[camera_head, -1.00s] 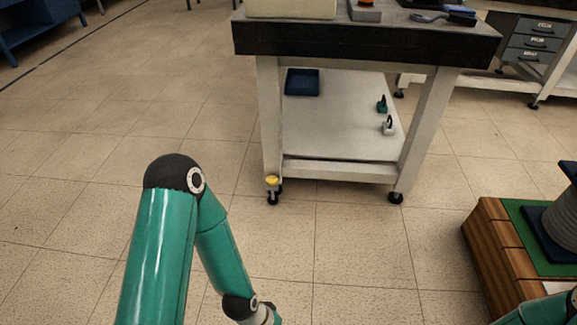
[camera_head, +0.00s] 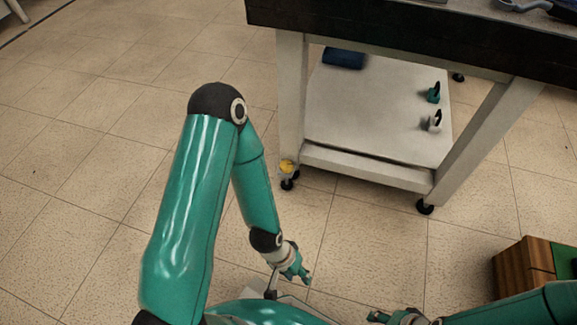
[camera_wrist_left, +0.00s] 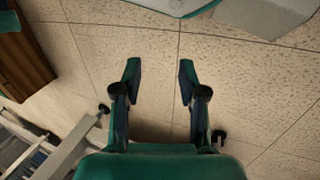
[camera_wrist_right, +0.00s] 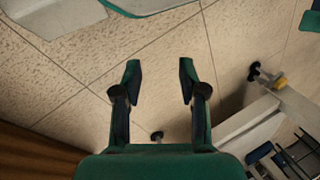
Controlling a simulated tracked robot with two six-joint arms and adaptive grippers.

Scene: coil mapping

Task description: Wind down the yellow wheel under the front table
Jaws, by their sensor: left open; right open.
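The yellow wheel (camera_head: 288,167) is at the foot of the near left leg of the front table (camera_head: 400,40), just above a black caster. In the right wrist view a small yellow part (camera_wrist_right: 279,82) shows beside a caster at the right. My left gripper (camera_head: 303,277) is open and empty, low over the floor and nearer to me than the wheel. It also shows open in the left wrist view (camera_wrist_left: 157,78). My right gripper (camera_wrist_right: 157,78) is open and empty; in the head view it is only partly seen at the bottom edge.
The table's lower shelf (camera_head: 370,110) carries a blue bin (camera_head: 344,58), a green item (camera_head: 433,93) and a white item (camera_head: 431,121). A wooden crate (camera_head: 520,268) stands at the lower right. The tiled floor left of the table is clear.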

